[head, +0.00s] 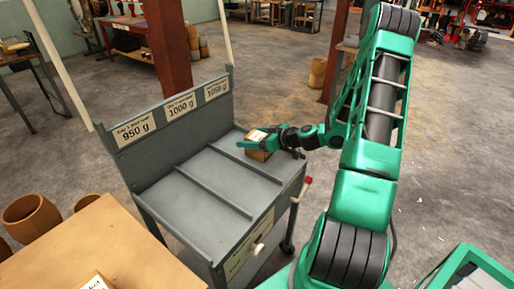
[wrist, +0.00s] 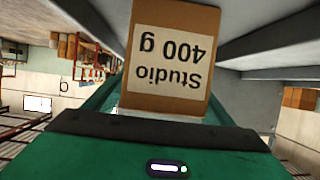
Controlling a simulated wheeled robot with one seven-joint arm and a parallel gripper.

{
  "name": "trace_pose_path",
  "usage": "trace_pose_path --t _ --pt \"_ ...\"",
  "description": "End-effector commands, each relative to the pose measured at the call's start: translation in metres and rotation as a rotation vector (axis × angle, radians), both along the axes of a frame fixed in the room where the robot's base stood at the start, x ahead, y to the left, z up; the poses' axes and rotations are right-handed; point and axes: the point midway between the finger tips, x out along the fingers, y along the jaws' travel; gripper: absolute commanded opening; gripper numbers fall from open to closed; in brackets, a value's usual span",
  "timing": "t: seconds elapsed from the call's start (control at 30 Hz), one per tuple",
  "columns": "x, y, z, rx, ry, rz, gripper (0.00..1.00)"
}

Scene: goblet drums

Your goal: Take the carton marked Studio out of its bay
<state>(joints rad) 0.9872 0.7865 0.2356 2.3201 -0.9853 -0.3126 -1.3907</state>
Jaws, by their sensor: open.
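The carton marked Studio 400 g (wrist: 172,60) is brown with a white label and fills the middle of the wrist view, its text upside down. In the head view the carton (head: 259,153) stands in the right bay of the grey cart (head: 205,172), under the 1050 g sign (head: 216,90). My gripper (head: 257,144) is open at the carton's top, with a green finger reaching over to its left. In the wrist view my gripper's green body spans the bottom edge. Whether the fingers touch the carton cannot be told.
Low dividers (head: 213,192) separate the bays; the left and middle bays look empty. A back panel carries the signs. A red post (head: 168,45) stands behind the cart.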

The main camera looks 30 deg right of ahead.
Motion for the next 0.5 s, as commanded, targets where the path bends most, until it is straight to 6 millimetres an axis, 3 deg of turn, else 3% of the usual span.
trace_pose_path --t 0.23,0.43,0.47,0.5 --pt "0.0021 0.0008 -0.0006 0.001 -0.001 -0.001 0.74" --pt "0.0019 0.0007 -0.0005 0.0 0.0 -0.001 0.26" --pt "0.002 0.0006 -0.0005 0.0 0.0 -0.001 0.2" --pt "0.0023 0.0007 0.0 0.0 -0.002 -0.001 0.2"
